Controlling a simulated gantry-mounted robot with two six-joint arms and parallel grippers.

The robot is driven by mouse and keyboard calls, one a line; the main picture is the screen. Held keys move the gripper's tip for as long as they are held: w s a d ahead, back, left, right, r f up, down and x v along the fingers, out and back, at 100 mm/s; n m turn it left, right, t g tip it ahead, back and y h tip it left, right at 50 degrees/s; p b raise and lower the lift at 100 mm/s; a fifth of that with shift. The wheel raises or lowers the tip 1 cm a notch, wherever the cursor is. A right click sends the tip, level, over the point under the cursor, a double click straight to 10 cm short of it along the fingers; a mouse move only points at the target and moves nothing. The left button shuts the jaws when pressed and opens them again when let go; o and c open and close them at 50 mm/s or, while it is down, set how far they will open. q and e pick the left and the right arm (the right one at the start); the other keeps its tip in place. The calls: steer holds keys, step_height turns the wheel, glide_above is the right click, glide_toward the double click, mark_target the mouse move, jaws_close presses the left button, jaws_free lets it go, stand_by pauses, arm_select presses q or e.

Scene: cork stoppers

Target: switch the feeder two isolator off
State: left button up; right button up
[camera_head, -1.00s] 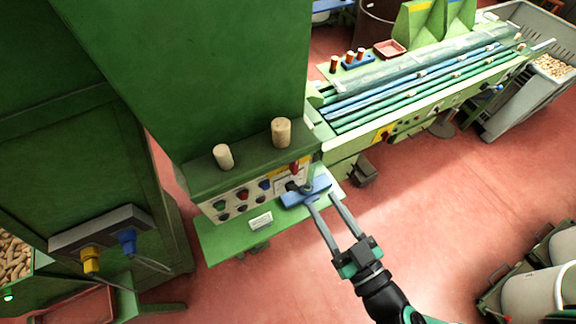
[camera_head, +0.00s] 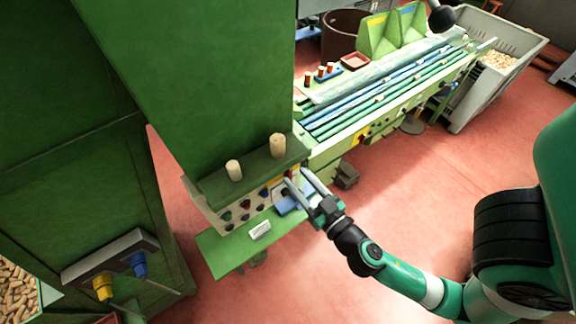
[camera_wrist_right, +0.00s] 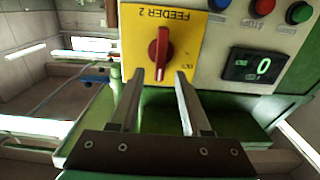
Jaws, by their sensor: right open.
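The feeder two isolator is a red rotary handle (camera_wrist_right: 159,55) on a yellow plate (camera_wrist_right: 135,45) marked FEEDER 2, in the right wrist view. The handle stands lengthwise up and down in that view. My right gripper (camera_wrist_right: 168,76) is open and empty. In the head view my right gripper (camera_head: 297,179) is at the right end of the control panel (camera_head: 238,211) and largely covers the isolator. My left gripper is not in view.
Coloured push buttons (camera_wrist_right: 264,7) and a display reading 0 (camera_wrist_right: 252,65) sit beside the yellow plate. A green shelf (camera_head: 228,251) with a blue item (camera_head: 286,206) juts out below the panel. Two corks (camera_head: 277,146) stand on the ledge above. Open floor lies to the right.

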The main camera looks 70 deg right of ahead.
mark_target(291, 171)
steer(key=p+x, duration=0.1)
steer(key=x, duration=0.1)
steer(key=shift+w+d+r, duration=0.2)
steer(key=shift+w+d+f, duration=0.15)
steer(key=shift+w+f, duration=0.05)
steer(key=shift+w, duration=0.1)
jaws_close()
